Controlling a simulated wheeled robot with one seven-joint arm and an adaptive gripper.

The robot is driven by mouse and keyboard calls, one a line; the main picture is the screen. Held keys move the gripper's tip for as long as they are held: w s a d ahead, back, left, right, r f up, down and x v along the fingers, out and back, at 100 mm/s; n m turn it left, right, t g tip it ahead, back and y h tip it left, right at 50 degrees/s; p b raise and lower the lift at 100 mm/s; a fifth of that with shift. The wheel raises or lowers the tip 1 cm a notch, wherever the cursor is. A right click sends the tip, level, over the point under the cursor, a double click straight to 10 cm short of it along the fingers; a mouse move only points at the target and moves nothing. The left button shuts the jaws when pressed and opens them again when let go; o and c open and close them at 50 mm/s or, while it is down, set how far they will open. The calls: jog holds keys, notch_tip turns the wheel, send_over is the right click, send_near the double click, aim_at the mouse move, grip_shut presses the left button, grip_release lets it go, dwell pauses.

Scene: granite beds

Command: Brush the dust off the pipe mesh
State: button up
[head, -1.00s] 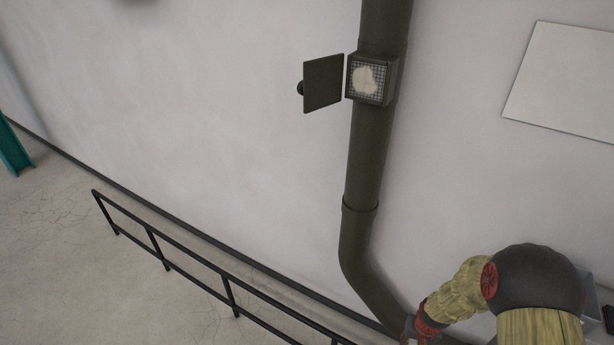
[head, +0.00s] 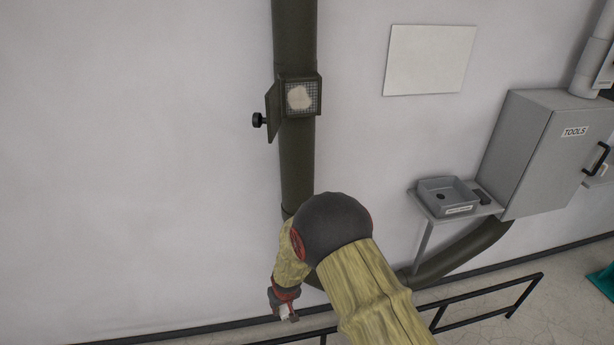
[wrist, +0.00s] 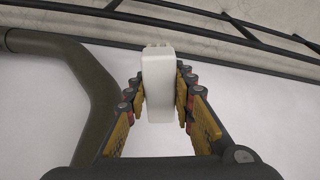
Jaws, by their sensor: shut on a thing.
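The pipe mesh (head: 302,97) is a square grid in a box on the dark green pipe (head: 297,160), high on the wall. A pale beige patch of dust (head: 299,97) covers much of its middle. Its dark hatch door (head: 273,112) stands open at the left, with a round knob. My gripper (head: 287,316) is low in the head view, well below the mesh and apart from it.
A grey cabinet marked TOOLS (head: 545,150) hangs at the right, beside a shelf with a grey tray (head: 448,197). A blank white panel (head: 430,60) is on the wall. A black railing (head: 490,307) runs along the floor. Wall left of the pipe is clear.

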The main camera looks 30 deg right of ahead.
jog(key=shift+t, duration=0.8)
jog(key=w+r, duration=0.1)
jog(key=r, duration=0.1)
jog(key=w+d+r+p, duration=0.1)
jog(key=r, duration=0.1)
jog(key=w+r+p, duration=0.1)
jog(key=r, duration=0.1)
jog(key=shift+d+r, duration=0.15)
jog(key=shift+d, duration=0.05)
jog(key=shift+r+p, duration=0.5)
jog(key=shift+r, duration=0.5)
jog(key=m+t+h+p, duration=0.3)
jog(key=t+h+p, duration=0.2)
jog(key=t+p, duration=1.25)
send_near(300, 91)
notch_tip(300, 91, up, 4)
jog(key=s+d+g+p, duration=0.1)
jog(key=d+g+p, duration=0.1)
jog(key=g+p, duration=0.15)
jog(key=x, duration=0.4)
jog(key=shift+w+f, duration=0.3)
jog(key=shift+w, duration=0.15)
jog(key=shift+w+a+f+b, duration=0.15)
jog(key=shift+a+b, duration=0.15)
jog(key=shift+a, duration=0.2)
jog(key=shift+w+a+b, duration=0.15)
jog(key=shift+a+b, duration=0.15)
jog(key=shift+a, duration=0.4)
